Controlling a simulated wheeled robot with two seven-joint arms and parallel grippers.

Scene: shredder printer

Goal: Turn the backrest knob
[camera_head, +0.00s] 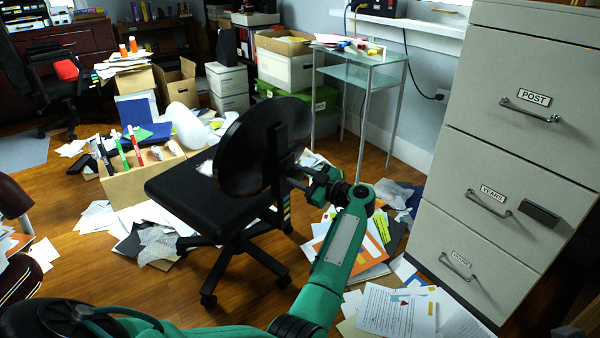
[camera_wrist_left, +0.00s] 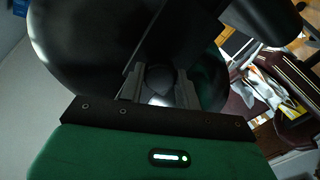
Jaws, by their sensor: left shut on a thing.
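A black office chair (camera_head: 180,192) stands in the middle of the floor, its round backrest (camera_head: 248,145) upright on a dark support post. My left gripper (camera_head: 297,180) is at the rear of the backrest, at the post, with its green arm reaching up from the bottom of the head view. In the left wrist view, the two fingers of my left gripper (camera_wrist_left: 158,90) are on either side of the dark backrest knob (camera_wrist_left: 158,76), shut on it. The knob is mostly in shadow there, and the gripper hides it in the head view. My right gripper is not in view.
A grey filing cabinet (camera_head: 515,135) stands close on the right of my arm. Loose papers (camera_head: 395,312) lie on the floor around the chair. A cardboard box (camera_head: 150,185) with markers is left of it, and a glass side table (camera_head: 360,72) stands behind.

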